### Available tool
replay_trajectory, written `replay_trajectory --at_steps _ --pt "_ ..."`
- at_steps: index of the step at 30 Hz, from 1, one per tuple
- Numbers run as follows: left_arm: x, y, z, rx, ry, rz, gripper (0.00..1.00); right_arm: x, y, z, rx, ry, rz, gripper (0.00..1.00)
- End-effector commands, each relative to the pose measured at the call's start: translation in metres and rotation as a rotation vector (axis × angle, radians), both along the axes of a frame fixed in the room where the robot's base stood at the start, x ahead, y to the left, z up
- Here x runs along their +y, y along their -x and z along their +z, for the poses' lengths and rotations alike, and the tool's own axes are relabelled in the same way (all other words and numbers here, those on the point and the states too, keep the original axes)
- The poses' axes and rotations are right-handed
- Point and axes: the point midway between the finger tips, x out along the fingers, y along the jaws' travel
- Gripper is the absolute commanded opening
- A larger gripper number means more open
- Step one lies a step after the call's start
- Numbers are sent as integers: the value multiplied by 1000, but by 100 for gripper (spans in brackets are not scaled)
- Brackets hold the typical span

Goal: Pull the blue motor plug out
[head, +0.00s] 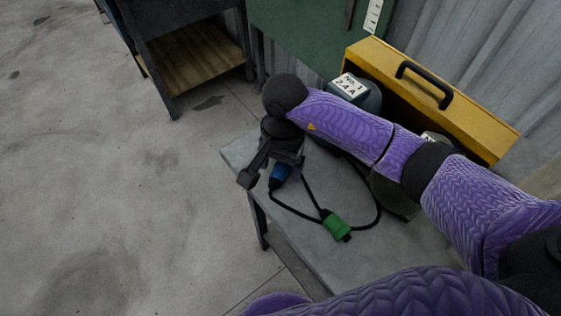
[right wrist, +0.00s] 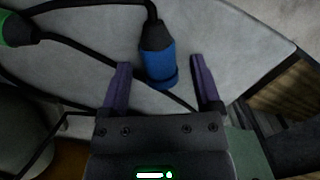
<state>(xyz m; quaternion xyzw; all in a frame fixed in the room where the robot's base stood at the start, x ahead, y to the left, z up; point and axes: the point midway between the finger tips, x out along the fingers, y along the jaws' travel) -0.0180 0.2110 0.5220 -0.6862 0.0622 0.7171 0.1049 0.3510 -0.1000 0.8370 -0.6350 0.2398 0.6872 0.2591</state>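The blue motor plug (head: 281,172) lies over the grey table, partly hidden by my right gripper (head: 271,172) in the head view. In the right wrist view the blue plug (right wrist: 160,66) has a black collar and a black cable at its far end. My right gripper (right wrist: 161,62) is open, with one purple finger on each side of the plug's near end and visible gaps to both. No socket shows around the blue end in that view. A green connector (head: 336,225) on black cable lies on the table; it also shows in the wrist view (right wrist: 15,30). My left gripper is not in view.
The grey table (head: 310,262) has bare surface at its front. A yellow case (head: 440,100) with a black handle and a labelled motor-like unit (head: 352,90) stand at the back, beside a corrugated wall. Black cables loop around the green connector. Open floor lies to the left.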

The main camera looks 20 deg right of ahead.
Motion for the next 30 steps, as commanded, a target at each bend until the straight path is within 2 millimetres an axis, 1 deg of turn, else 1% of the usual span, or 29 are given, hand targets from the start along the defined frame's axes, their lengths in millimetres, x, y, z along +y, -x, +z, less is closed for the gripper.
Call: replay_trajectory --at_steps 8,11,15,18,21,24,30 --pt "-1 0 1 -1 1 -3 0 0 0 3 -1 1 0 88" --pt "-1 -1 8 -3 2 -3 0 -2 -2 21 -4 2 -1 88" --pt "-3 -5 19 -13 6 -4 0 -3 -4 59 -6 0 0 88" --pt "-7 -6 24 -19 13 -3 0 -4 -5 81 -6 1 0 88" --pt "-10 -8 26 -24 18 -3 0 -5 -6 94 -2 1 0 88" --pt "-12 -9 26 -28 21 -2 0 -5 -6 99 -1 1 0 88" --pt "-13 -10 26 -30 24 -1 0 -5 -6 99 1 1 0 88"
